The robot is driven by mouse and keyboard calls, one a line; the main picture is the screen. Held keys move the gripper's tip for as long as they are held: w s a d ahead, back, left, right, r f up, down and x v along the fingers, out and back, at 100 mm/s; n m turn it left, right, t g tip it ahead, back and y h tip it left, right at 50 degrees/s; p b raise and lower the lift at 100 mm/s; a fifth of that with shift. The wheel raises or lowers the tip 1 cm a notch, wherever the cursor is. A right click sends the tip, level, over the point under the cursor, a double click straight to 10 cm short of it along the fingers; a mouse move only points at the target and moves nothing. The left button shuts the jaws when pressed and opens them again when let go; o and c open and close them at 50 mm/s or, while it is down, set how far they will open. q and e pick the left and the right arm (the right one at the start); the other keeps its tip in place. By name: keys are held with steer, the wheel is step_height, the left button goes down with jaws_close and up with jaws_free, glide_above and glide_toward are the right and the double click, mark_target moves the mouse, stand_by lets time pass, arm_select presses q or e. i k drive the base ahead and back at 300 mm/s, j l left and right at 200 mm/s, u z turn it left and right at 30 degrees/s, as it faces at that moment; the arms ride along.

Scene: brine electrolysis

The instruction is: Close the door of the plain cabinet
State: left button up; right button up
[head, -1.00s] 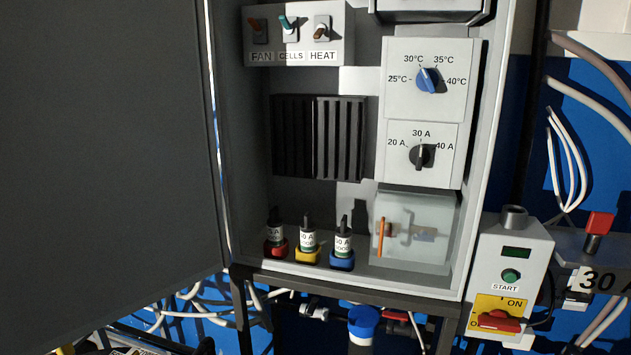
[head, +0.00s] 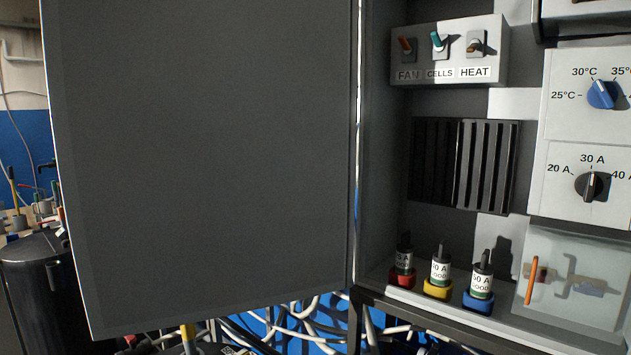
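The cabinet (head: 380,240) stands open at the right of the head view. Its dark grey door (head: 205,165) is swung wide to the left, hinged on the cabinet's left side, and its inner face fills the left half of the view. The door's free edge runs down the far left. Inside are a switch panel (head: 449,52), two black vented blocks (head: 462,163), a blue knob (head: 603,95), a black knob (head: 592,185) and a clear cover (head: 575,275). Neither of my grippers is in view.
Labelled plugs stand in a red holder (head: 402,279), a yellow holder (head: 437,289) and a blue holder (head: 478,301) on the cabinet floor. White cables (head: 305,322) hang below. A black drum (head: 32,290) stands left of the door.

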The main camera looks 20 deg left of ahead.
mark_target(206, 151)
steer(key=k+j+z, duration=0.1)
steer(key=k+j, duration=0.15)
steer(key=j, duration=0.2)
steer(key=k+j+z, duration=0.15)
steer(key=j, duration=0.35)
steer(key=k+j+z, duration=0.1)
steer(key=k+j, duration=0.3)
steer(key=j+z, duration=0.15)
steer(key=j, duration=0.3)
steer(key=k+j+z, duration=0.2)
steer(key=j, duration=0.25)
steer(key=j+z, duration=0.15)
steer(key=j, duration=0.35)
steer(key=k+j+z, duration=0.15)
steer(key=j, duration=0.3)
steer(key=j+z, duration=0.2)
steer(key=j, duration=0.2)
steer(key=k+j+z, duration=0.15)
steer(key=j, duration=0.25)
steer(key=i+j+z, duration=0.25)
steer(key=j, duration=0.55)
steer(key=i+j+z, duration=0.1)
steer(key=j+z, duration=0.15)
steer(key=j, duration=0.55)
steer(key=j+z, duration=0.25)
steer(key=j, duration=0.55)
